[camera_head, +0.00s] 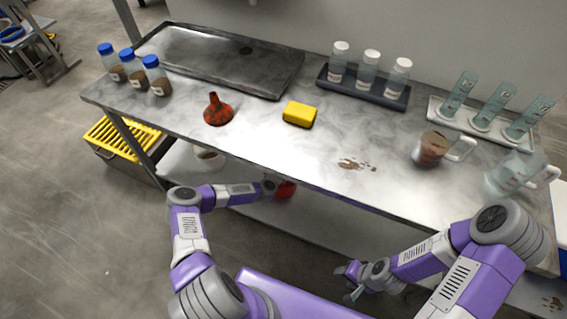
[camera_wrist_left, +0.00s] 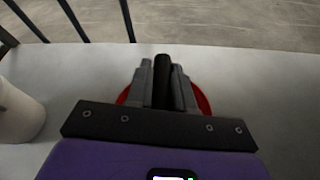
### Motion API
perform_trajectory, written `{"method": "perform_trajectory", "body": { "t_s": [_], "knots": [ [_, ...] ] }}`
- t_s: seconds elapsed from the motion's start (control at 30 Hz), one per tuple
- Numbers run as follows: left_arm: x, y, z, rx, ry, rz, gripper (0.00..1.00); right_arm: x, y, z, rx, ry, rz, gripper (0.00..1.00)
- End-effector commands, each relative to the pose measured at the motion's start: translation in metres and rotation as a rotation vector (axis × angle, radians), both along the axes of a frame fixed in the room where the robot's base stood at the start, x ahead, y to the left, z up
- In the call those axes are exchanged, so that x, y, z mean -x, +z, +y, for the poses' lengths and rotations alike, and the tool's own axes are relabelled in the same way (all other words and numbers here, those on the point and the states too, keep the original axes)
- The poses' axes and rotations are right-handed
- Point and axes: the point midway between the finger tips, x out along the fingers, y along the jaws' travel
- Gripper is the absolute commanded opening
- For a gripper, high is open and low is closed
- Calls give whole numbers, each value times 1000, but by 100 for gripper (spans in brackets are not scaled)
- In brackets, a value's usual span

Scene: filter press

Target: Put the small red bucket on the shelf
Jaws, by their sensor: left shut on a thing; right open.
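The small red bucket (camera_head: 286,189) shows partly below the table's front edge in the head view. My left gripper (camera_head: 272,187) is shut on it. In the left wrist view the red rim (camera_wrist_left: 203,100) shows on both sides of my closed fingers (camera_wrist_left: 163,80), which hide most of the bucket. The grey lower shelf (camera_head: 305,225) lies under the bucket; I cannot tell whether the bucket touches it. My right gripper (camera_head: 352,282) is open and empty, in front of the table and apart from everything.
A white container (camera_head: 207,156) stands on the lower shelf to the left, also in the left wrist view (camera_wrist_left: 18,112). The tabletop above holds a red funnel (camera_head: 217,110), yellow sponge (camera_head: 299,114), bottles and jugs. A yellow-topped crate (camera_head: 122,137) is at left. The shelf's middle is free.

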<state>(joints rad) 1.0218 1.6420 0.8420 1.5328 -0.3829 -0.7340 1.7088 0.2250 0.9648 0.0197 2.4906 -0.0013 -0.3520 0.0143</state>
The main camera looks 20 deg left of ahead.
Motion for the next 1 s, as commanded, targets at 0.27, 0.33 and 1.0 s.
{"method": "perform_trajectory", "body": {
  "t_s": [0.27,0.33,1.0],
  "knots": [
    [0,-1,1,0,1,1,24,0,2,0,0,0,-1,48],
    [0,-1,1,0,1,0,34,0,1,0,0,0,0,48],
    [30,16,0,0,0,2,48,0,16,0,0,0,0,48]
  ]
}}
